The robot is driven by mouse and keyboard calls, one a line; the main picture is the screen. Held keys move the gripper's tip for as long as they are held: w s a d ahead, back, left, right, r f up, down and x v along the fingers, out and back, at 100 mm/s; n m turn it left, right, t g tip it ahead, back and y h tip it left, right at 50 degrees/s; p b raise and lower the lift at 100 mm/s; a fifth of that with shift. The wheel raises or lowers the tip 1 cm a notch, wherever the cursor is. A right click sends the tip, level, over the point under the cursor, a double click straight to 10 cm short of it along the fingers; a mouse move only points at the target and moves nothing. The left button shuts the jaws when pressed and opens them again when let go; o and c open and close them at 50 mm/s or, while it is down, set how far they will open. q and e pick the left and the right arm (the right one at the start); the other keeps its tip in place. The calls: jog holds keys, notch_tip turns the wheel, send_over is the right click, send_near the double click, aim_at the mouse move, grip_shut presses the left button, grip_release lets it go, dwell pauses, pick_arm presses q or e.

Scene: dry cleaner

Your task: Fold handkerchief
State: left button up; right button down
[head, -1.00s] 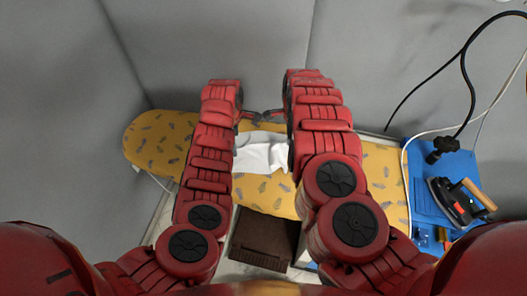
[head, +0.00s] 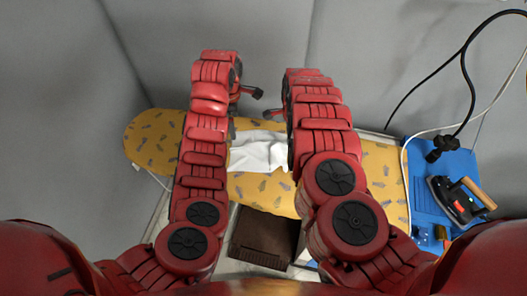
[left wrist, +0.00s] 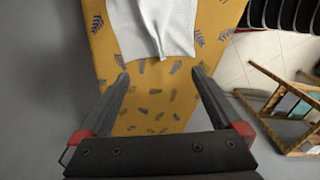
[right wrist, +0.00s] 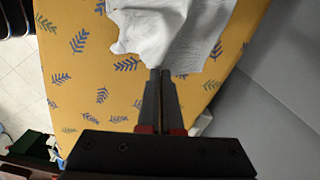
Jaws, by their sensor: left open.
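The white handkerchief (head: 258,152) lies on the yellow ironing board, between my forearms in the head view. It is creased, and the left wrist view shows it (left wrist: 155,25) with a pointed fold at its lower edge. My left gripper (head: 258,94) is open and empty, apart from the cloth, which lies ahead of its fingertips (left wrist: 160,75). My right gripper (head: 269,114) is at the cloth's far edge. In the right wrist view its fingers (right wrist: 160,73) are together, tips overlapping the border of the bunched cloth (right wrist: 160,30); no cloth is visible between them.
The yellow leaf-patterned ironing board (head: 155,140) has free surface left of the cloth. An iron (head: 457,201) sits on a blue surface (head: 425,165) at right, with cords hanging nearby. A brown box (head: 260,238) is below the board. Grey walls stand behind.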

pick_arm(q)
notch_tip(320, 180, up, 6)
dwell(0.4)
pick_arm(e)
jog(key=shift+c, duration=2.1)
grip_release()
jog(key=shift+o, duration=0.3)
jog(key=o, duration=0.4)
jog(key=shift+c, duration=0.2)
jog(key=shift+r, duration=2.8)
